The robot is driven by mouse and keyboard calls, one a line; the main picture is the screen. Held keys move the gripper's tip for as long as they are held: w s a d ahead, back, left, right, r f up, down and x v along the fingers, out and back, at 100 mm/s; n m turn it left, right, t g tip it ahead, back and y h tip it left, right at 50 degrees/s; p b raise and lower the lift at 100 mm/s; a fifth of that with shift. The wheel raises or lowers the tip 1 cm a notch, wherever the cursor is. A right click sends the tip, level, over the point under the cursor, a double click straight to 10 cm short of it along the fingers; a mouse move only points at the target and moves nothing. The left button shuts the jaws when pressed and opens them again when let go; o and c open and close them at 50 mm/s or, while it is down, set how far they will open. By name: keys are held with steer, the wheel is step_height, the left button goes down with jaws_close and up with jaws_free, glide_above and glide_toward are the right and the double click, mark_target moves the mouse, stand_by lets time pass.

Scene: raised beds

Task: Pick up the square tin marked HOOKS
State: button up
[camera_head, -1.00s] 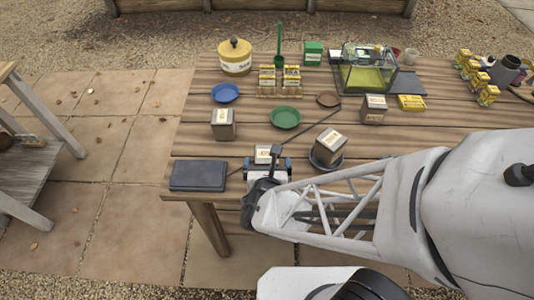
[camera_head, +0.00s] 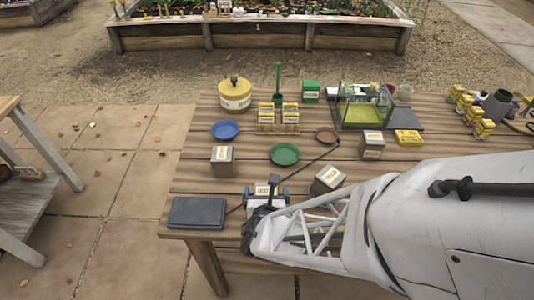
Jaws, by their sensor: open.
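Several square grey tins with pale labels stand on the wooden table. One tin (camera_head: 222,160) is at the left, one tin (camera_head: 372,146) is at the right, and one tilted-looking tin (camera_head: 328,179) is just right of my gripper. Another pale-labelled tin (camera_head: 264,188) shows right at my gripper, partly hidden by it. The labels are too small for me to tell which reads HOOKS. My gripper (camera_head: 266,192) is open at the table's front edge, its blue-tipped fingers on either side of the nearest tin. I cannot tell whether they touch it.
A dark flat box (camera_head: 197,212) lies left of my gripper. A blue dish (camera_head: 225,130), a green dish (camera_head: 284,153) and a thin dark rod (camera_head: 312,160) lie beyond. A yellow pot (camera_head: 235,95) and a glass case (camera_head: 362,105) stand at the back.

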steer(key=shift+c, duration=0.2)
steer(key=c, duration=1.1)
steer(key=shift+r, duration=0.1)
steer(key=shift+r, duration=0.8)
step_height(320, 180, up, 2)
steer(key=shift+s, duration=0.15)
steer(key=s+d, duration=0.2)
steer(key=s, duration=0.2)
steer(key=s+d+r, duration=0.1)
steer(key=s+d, duration=0.1)
steer(key=s, duration=0.3)
steer(key=s+d, duration=0.2)
steer(key=s, duration=0.3)
steer(key=shift+d+r, duration=0.15)
steer(key=shift+s+d, duration=0.1)
steer(key=shift+s, duration=0.05)
